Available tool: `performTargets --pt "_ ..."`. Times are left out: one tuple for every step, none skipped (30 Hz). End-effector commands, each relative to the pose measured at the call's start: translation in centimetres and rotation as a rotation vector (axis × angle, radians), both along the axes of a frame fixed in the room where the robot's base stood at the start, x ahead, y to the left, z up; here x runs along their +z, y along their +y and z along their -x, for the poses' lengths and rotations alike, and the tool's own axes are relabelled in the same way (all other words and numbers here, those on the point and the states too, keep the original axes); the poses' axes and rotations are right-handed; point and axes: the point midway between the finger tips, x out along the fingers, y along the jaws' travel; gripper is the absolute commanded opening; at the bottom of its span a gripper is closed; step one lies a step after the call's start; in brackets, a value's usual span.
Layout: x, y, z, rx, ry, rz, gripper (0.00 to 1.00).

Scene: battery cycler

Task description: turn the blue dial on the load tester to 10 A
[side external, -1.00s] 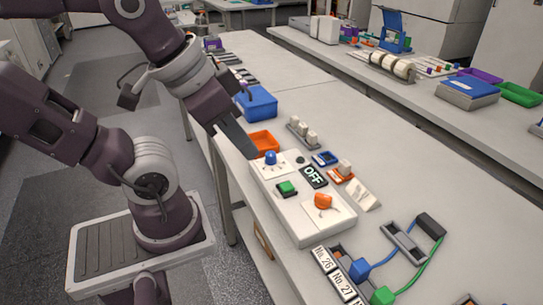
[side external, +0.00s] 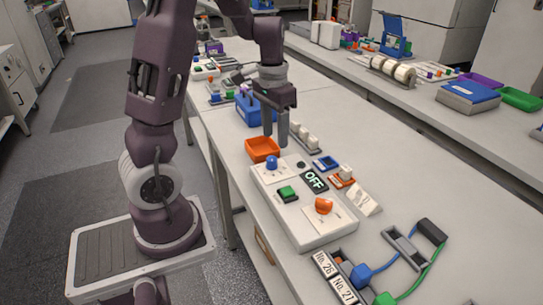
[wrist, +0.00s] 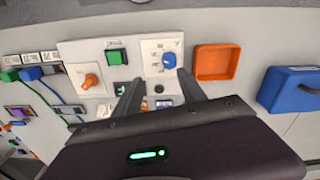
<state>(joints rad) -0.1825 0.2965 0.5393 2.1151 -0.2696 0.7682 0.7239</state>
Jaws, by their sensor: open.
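The load tester (side external: 316,235) is a white box on the bench with an OFF display (side external: 314,181), a green button (side external: 287,193) and an orange dial (side external: 323,206). Its blue dial (side external: 271,164) stands on a white scale plate at the far end; in the wrist view the blue dial (wrist: 168,61) shows just beyond the fingertips. The scale marks are too small to read. My gripper (side external: 276,143) is open and empty, pointing down, above and behind the blue dial. It also shows in the wrist view (wrist: 160,80), apart from the dial.
An orange tray (side external: 262,150) sits beside the dial end of the tester, with a blue bin (side external: 245,110) behind it. Small modules (side external: 326,163) lie along the tester's right side. Cabled blocks (side external: 383,299) stand at the front. The bench on the right is mostly clear.

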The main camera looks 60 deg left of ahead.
Motion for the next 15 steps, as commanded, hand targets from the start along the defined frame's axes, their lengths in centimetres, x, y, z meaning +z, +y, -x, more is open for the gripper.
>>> performTargets --pt "-0.9 1.1 0.0 0.006 0.023 -0.007 0.48" --pt "-1.3 1.5 0.1 0.006 0.031 -0.011 0.48" --pt "-1.7 1.9 0.1 0.006 0.038 -0.014 0.48" --pt "-2.1 2.0 0.1 0.005 0.041 -0.015 0.48" --pt "-2.5 2.0 0.1 0.005 0.042 -0.014 0.48" --pt "-3.2 2.0 0.1 0.006 0.042 -0.014 0.48" --pt "-3.8 2.0 0.2 0.005 0.044 -0.013 0.48" --pt "-4.4 2.0 0.2 0.006 0.044 -0.012 0.48" --pt "-5.2 1.9 0.2 0.005 0.044 -0.012 0.48" --pt "-5.8 1.9 0.2 0.006 0.043 -0.013 0.48" --pt "-6.4 1.9 0.2 0.006 0.043 -0.013 0.48" --pt "-7.0 1.9 0.2 0.005 0.043 -0.013 0.48" --pt "-7.4 1.9 0.2 0.004 0.042 -0.013 0.48" --pt "-7.8 1.9 0.2 0.005 0.041 -0.013 0.48" --pt "-8.2 1.9 0.2 0.005 0.041 -0.013 0.48"
